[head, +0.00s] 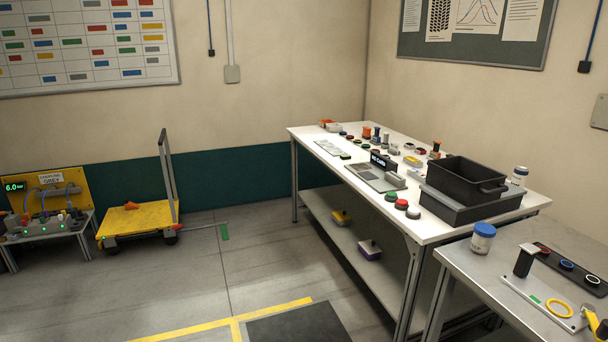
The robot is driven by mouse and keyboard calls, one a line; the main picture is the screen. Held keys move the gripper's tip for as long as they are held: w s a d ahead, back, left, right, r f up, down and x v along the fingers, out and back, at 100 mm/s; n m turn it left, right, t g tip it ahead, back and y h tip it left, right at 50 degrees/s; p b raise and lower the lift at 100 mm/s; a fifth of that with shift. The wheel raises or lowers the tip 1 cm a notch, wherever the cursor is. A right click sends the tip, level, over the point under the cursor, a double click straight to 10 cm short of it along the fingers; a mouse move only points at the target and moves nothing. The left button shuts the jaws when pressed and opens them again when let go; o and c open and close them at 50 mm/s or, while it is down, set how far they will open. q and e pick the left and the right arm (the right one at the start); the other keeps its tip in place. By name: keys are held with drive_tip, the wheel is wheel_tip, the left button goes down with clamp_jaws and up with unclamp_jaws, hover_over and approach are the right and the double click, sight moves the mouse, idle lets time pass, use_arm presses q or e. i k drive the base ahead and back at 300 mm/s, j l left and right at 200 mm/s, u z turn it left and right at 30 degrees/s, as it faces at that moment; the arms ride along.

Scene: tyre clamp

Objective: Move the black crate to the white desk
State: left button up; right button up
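The black crate (458,185) is an open-topped box with a handle on its side. It sits upright on a wider dark grey base (460,213) at the near right end of the white-topped desk (418,230). The inside of the crate shows only in part, and I cannot tell whether anything lies in it. Neither of my grippers shows in the head view.
A grey bench (470,268) with a blue-lidded jar (482,238) and fixtures stands at the near right. Several small parts and a grey device (375,178) occupy the desk top. A yellow cart (138,220) stands far left. The floor between is open.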

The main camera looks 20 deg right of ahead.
sight(312, 133)
drive_tip(key=i+z, duration=0.2)
drive_tip(key=i, duration=0.35)
drive_tip(key=i+z, duration=0.2)
drive_tip(key=i, duration=0.3)
drive_tip(key=i+j+z, duration=0.2)
drive_tip(key=i, duration=0.3)
